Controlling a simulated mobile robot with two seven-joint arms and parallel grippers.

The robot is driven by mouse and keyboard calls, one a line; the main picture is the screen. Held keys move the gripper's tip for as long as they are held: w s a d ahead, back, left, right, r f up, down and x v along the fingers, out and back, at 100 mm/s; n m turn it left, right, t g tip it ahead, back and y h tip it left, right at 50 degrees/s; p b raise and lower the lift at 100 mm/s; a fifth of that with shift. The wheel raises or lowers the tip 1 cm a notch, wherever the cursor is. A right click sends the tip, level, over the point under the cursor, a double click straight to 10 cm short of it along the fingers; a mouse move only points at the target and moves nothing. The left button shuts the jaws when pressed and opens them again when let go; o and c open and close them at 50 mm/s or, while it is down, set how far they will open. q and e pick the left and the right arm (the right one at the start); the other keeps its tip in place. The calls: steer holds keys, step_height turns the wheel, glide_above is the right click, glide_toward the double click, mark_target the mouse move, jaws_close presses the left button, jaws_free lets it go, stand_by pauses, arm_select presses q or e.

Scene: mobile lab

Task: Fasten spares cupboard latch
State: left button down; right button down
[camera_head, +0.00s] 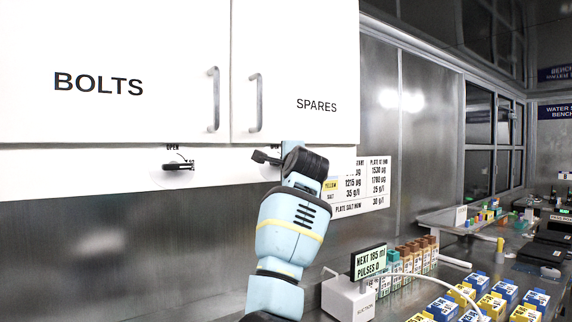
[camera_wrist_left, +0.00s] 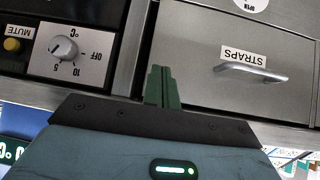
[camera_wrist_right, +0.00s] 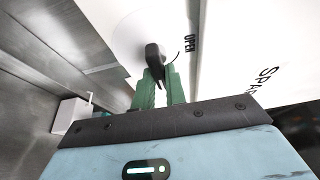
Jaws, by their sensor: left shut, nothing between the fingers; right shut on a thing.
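The spares cupboard door (camera_head: 300,70) is white, labelled SPARES, and looks closed flush beside its neighbour. Its dark latch handle (camera_head: 262,157) is on the white strip below the door, partly hidden by my right arm. In the right wrist view my right gripper (camera_wrist_right: 160,80) is shut on this black latch handle (camera_wrist_right: 152,54), with an OPEN mark and a curved line beside it. The handle's exact angle is hard to tell. My left gripper (camera_wrist_left: 161,72) is shut and empty in front of a metal drawer front; it is outside the head view.
The BOLTS door (camera_head: 110,70) has its own black latch (camera_head: 178,166) below. A pump box with a display (camera_head: 368,262), bottles (camera_head: 415,255) and boxes (camera_head: 490,305) stand on the bench at right. The left wrist view shows the STRAPS drawer handle (camera_wrist_left: 250,72) and a dial (camera_wrist_left: 64,48).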

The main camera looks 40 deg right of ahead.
steer(key=shift+w+a+f, duration=0.15)
steer(key=shift+f, duration=0.05)
steer(key=c, duration=1.5)
jaws_free()
steer(key=shift+r, duration=0.1)
steer(key=shift+o, duration=0.3)
steer(key=v, duration=0.7)
steer(key=shift+s+a, duration=0.25)
